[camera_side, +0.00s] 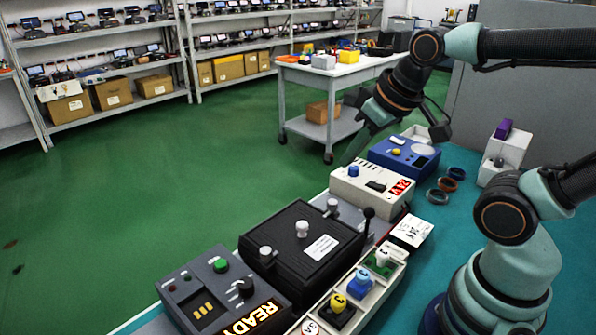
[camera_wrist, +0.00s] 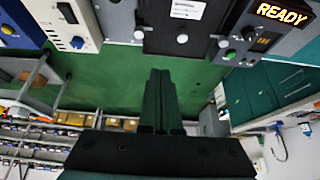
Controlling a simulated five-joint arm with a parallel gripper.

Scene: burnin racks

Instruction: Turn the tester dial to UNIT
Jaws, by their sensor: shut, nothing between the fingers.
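A dark grey box with a lit READY display (camera_side: 252,316) stands at the near end of the bench in the side view. It looks like the tester and also shows at the top right of the wrist view (camera_wrist: 282,14). Its black dial (camera_side: 240,288) sits near a green button (camera_side: 220,265); the dial shows in the wrist view too (camera_wrist: 248,33). No UNIT mark is readable, so I cannot tell the dial's setting. My gripper (camera_wrist: 160,72) is shut and empty, apart from the dial. In the side view my gripper (camera_side: 352,152) is beyond the cream box, far from the tester.
A black box with pale knobs (camera_side: 300,262), a cream box with a blue knob (camera_side: 370,190) and a blue box (camera_side: 404,160) line the bench. A tray of coloured switches (camera_side: 350,290) lies beside the black box. Green floor lies left of the bench.

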